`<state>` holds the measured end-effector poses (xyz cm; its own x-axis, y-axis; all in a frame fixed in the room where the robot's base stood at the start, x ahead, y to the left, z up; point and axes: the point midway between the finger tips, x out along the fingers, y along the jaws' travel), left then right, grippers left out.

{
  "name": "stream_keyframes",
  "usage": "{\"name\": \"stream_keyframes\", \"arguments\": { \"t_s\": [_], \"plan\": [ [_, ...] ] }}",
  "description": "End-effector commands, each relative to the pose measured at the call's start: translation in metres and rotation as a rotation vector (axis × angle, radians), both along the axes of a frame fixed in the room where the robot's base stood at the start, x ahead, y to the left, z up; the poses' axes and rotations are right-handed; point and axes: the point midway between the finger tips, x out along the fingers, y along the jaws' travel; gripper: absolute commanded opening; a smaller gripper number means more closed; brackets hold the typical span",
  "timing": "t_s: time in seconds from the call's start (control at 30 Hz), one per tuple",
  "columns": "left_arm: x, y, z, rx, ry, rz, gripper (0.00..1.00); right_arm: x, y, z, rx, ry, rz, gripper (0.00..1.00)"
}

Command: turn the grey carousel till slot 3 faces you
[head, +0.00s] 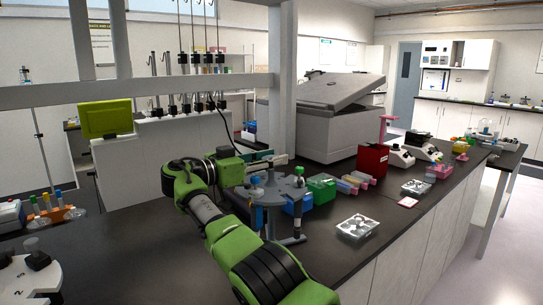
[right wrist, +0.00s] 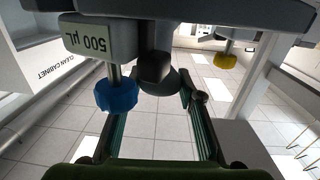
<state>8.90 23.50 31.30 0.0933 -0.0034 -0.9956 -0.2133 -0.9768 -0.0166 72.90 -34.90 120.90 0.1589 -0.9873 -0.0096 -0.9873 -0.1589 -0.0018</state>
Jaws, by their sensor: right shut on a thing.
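The grey carousel (head: 287,192) stands on the dark bench in the middle of the head view, partly hidden behind my right arm. In the right wrist view its grey underside (right wrist: 220,15) fills the top, with a white label reading "500 µL" (right wrist: 87,39), a blue knob (right wrist: 117,96) and a yellow knob (right wrist: 226,61). My right gripper (head: 277,160) is at the carousel. In the wrist view its fingers (right wrist: 158,92) stand either side of a dark grey part, shut on the carousel; the exact contact is unclear. I cannot read which slot faces me. My left gripper is not in view.
A green box (head: 321,188), a red box (head: 373,160) and a clear tray (head: 357,227) stand right of the carousel. A white numbered disc (head: 28,280) is at the lower left. A grey upright (head: 282,70) rises behind.

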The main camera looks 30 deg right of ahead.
Motion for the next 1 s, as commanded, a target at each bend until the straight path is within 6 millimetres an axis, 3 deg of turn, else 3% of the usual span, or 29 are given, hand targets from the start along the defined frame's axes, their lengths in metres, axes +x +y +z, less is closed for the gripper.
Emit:
{"name": "stream_keyframes", "arguments": {
  "t_s": [0.73,0.77,0.8,1.0],
  "plan": [
    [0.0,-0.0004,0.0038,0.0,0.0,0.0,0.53,-0.0024,-0.0005,0.0051,-0.016,-0.006,-0.025,0.0],
    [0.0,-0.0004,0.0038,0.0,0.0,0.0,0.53,-0.0024,-0.0005,0.0051,-0.017,-0.007,-0.025,0.4],
    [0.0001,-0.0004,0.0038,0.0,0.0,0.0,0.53,-0.0025,-0.0005,0.005,-0.016,-0.005,-0.025,0.5],
    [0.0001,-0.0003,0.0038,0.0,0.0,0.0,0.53,-0.0028,-0.0005,0.0031,-0.013,-0.004,-0.026,0.53]
  ]
}}
